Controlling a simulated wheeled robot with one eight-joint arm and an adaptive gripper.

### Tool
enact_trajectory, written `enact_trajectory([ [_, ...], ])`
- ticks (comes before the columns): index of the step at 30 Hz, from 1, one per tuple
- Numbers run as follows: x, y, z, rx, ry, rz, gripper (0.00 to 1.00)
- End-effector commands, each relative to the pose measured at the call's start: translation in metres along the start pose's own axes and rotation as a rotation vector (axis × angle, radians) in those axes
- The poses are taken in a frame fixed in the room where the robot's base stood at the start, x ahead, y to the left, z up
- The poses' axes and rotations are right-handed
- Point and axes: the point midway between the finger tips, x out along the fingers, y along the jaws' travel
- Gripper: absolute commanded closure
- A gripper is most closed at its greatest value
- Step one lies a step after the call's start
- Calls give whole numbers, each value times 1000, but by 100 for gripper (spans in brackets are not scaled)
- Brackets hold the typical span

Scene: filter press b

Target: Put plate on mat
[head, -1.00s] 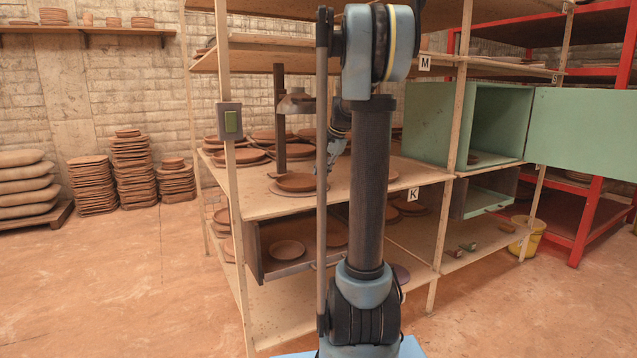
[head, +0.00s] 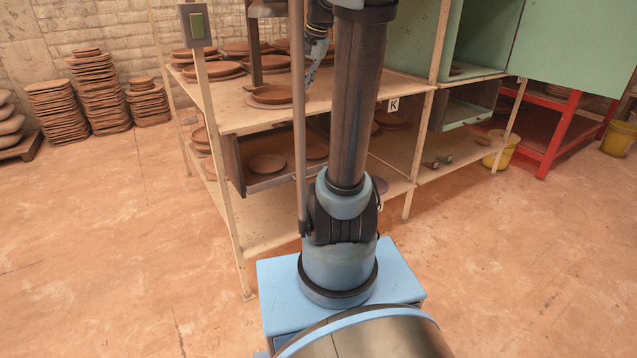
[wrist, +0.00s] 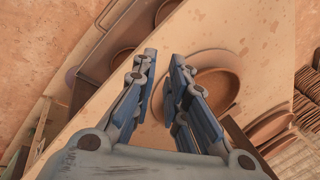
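A brown round plate (head: 271,94) lies on a wider pale disc (head: 253,103) on the middle shelf board, beside a dark upright post. In the wrist view this plate (wrist: 216,88) lies below and right of my fingers, partly hidden by one. My gripper (head: 308,82) is above the shelf, just right of the plate and partly behind my arm. In the wrist view my gripper (wrist: 164,55) is open, with nothing between its fingers. I cannot tell which disc is the mat.
A grey open drawer (head: 236,166) under the shelf board (head: 235,115) holds a plate (head: 267,163) and another. More plates lie behind. A green cabinet (head: 480,40) stands right. The floor in front is clear.

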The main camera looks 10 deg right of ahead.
Motion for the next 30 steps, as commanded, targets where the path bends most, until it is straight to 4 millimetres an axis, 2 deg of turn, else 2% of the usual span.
enact_trajectory([
  [1,3,10,19,-35,1,12,87],
  [6,17,45,75,-161,4,52,87],
  [11,34,81,124,-281,6,91,87],
  [18,69,140,190,-458,3,149,87],
  [24,103,188,234,-596,-2,194,87],
  [30,125,219,256,-680,-6,223,87],
])
